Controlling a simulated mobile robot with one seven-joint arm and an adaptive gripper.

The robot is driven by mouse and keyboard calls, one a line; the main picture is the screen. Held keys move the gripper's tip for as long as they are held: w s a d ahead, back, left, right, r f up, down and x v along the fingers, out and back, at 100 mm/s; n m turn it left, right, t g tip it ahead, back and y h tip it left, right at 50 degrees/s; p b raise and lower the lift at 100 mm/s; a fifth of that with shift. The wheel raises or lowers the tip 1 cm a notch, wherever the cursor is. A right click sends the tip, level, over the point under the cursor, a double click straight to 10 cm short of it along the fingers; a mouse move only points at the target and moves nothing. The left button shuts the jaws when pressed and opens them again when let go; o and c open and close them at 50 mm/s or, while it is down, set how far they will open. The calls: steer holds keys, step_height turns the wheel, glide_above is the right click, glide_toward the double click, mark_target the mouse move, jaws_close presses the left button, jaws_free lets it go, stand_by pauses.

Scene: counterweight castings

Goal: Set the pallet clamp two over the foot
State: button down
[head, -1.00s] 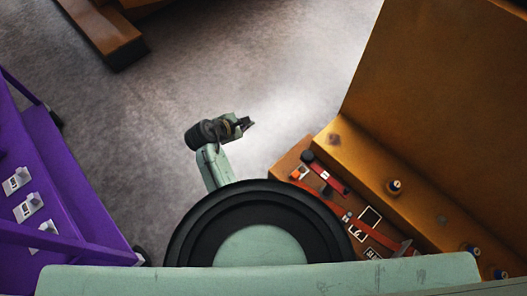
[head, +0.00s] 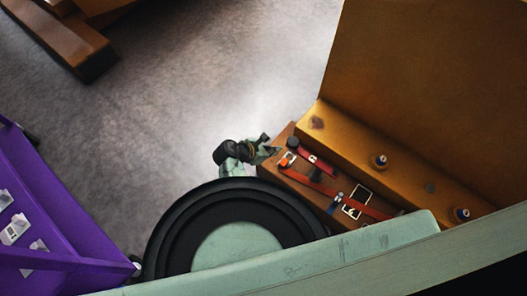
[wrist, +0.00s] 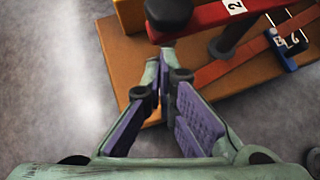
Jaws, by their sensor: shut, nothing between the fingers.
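Clamp two, a red bar marked "2" (wrist: 236,7), crosses the top of the wrist view, with a black round pad at its left end and a dark post under it. In the head view the red clamp (head: 318,163) lies on the brown pallet (head: 283,172) beside the casting. The casting's foot is the orange ledge (head: 340,136) along the pallet's far side. The clamp is apart from that ledge in the head view. My gripper (head: 270,150) is at the pallet's left edge. In the wrist view my gripper (wrist: 165,72) is shut and empty, just short of the clamp's black pad.
A red strap (wrist: 238,64) and a blue-ended labelled piece (wrist: 284,43) lie on the pallet. The tall orange casting wall (head: 420,90) blocks the right, with bolts (head: 380,161) on its ledge. A purple rack (head: 50,220) stands at left. Grey floor (head: 180,110) between is clear.

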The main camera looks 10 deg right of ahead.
steer(key=shift+w+d, duration=0.2)
steer(key=shift+d, duration=0.35)
steer(key=shift+w+d, duration=0.2)
steer(key=shift+d, duration=0.3)
